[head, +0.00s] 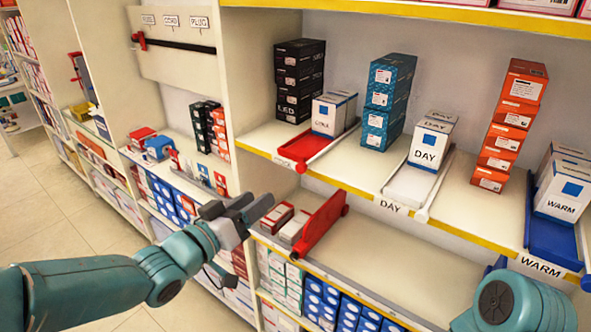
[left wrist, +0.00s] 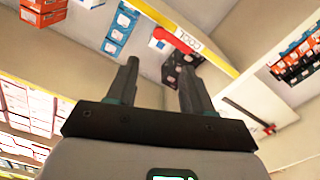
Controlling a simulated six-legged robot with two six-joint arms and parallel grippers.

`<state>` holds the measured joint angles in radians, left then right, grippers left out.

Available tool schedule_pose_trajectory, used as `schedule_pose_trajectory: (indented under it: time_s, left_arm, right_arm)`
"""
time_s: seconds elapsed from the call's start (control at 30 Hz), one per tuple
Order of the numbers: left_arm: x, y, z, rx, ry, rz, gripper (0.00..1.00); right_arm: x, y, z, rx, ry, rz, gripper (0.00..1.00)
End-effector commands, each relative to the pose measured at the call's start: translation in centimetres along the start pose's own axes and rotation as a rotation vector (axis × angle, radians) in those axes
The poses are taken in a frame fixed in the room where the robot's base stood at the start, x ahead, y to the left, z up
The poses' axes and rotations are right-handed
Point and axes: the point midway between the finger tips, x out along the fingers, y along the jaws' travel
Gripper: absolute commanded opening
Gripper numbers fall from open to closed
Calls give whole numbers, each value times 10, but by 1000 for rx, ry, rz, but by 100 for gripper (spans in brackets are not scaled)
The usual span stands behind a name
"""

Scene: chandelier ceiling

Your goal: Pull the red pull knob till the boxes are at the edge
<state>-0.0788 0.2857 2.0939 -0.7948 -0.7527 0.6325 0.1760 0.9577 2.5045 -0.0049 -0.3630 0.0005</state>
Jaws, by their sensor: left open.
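The red pull tray (head: 305,148) lies on the upper shelf, its front end with a small rounded knob (head: 300,167) at the yellow shelf edge. White-and-blue boxes (head: 327,116) stand on it, set back from the edge. In the left wrist view the red pull part (left wrist: 170,39) shows beyond the fingers, beside the COOL label (left wrist: 192,41). My left gripper (head: 240,207) is open and empty, below and left of the red tray, apart from it. The left wrist view shows its two fingers spread (left wrist: 158,70). My right arm shows at the bottom right; its gripper is not visible.
A white DAY tray (head: 408,186) and a blue WARM tray (head: 553,232) sit further right. Black boxes (head: 298,80) stand behind the red tray. A red divider (head: 320,226) stands on the lower shelf close to my left gripper. The aisle floor (head: 50,200) is clear.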

Motion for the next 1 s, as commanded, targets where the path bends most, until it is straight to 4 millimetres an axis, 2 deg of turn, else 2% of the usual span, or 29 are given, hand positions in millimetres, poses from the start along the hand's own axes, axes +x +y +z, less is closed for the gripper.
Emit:
schedule_pose_trajectory:
  time_s: [0.3, 0.5, 0.7, 0.97, 1.0]
  left_arm:
    - [77, 7, 1, 0, -4, -1, 51]
    - [115, 8, 2, 0, -4, -1, 51]
    - [132, 6, 4, 0, -4, -1, 51]
    - [134, 4, 4, -1, -4, -1, 51]
    - [134, 3, 3, -1, -4, -1, 48]
  right_arm:
    - [-24, -9, 0, 0, 0, 0, 43]
    - [-35, -12, 1, 0, 0, 0, 43]
    - [-39, -14, 1, 0, 0, 0, 43]
    - [-38, -14, 1, 0, 0, 0, 43]
    - [-38, -14, 1, 0, 0, 0, 43]
